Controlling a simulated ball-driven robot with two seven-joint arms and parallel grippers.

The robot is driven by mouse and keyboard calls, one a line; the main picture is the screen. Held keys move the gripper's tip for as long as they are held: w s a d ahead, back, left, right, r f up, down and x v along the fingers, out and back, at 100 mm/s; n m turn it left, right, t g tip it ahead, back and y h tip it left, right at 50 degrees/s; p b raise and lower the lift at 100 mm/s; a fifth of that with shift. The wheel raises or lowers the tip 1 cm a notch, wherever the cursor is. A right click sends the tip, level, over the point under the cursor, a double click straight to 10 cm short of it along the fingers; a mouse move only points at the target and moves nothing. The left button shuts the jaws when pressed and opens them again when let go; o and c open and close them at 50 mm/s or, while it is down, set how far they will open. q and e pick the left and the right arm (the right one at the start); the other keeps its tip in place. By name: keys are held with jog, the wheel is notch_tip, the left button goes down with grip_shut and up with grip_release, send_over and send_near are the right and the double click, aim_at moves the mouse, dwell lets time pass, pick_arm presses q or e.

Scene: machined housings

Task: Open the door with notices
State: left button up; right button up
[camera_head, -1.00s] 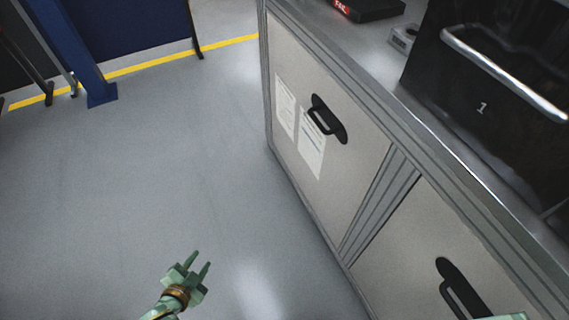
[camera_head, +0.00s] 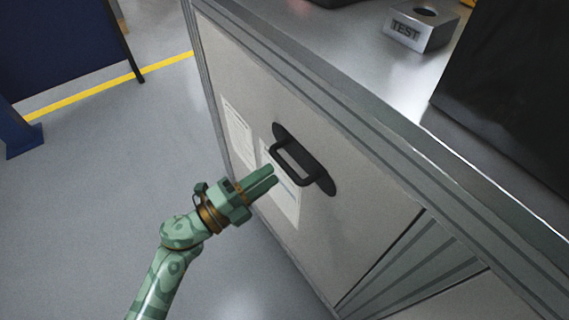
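The door with notices (camera_head: 240,80) is a light grey cabinet door, shut flush in its metal frame. Two white sheets are on it: one notice (camera_head: 238,135) on the left, and another notice (camera_head: 287,200) beside the handle, partly hidden by my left gripper. The black handle (camera_head: 297,163) is a raised bar on a dark plate. My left gripper (camera_head: 274,175) is green, with its fingertips just left of and below the handle's lower part in the picture. Its fingers look close together, and contact with the handle cannot be told. My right gripper is out of view.
A metal block marked TEST (camera_head: 421,28) stands on the grey worktop (camera_head: 350,50) above the door. A black case (camera_head: 510,80) stands to its right. Open floor (camera_head: 110,160) lies left of the cabinet, with a yellow line and blue structure farther back.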

aim_at(285, 163)
pick_arm(q)
jog(key=x, duration=0.5)
jog(key=shift+w+d+b, duration=0.1)
jog(key=shift+d+b, duration=0.05)
jog(key=shift+b, duration=0.25)
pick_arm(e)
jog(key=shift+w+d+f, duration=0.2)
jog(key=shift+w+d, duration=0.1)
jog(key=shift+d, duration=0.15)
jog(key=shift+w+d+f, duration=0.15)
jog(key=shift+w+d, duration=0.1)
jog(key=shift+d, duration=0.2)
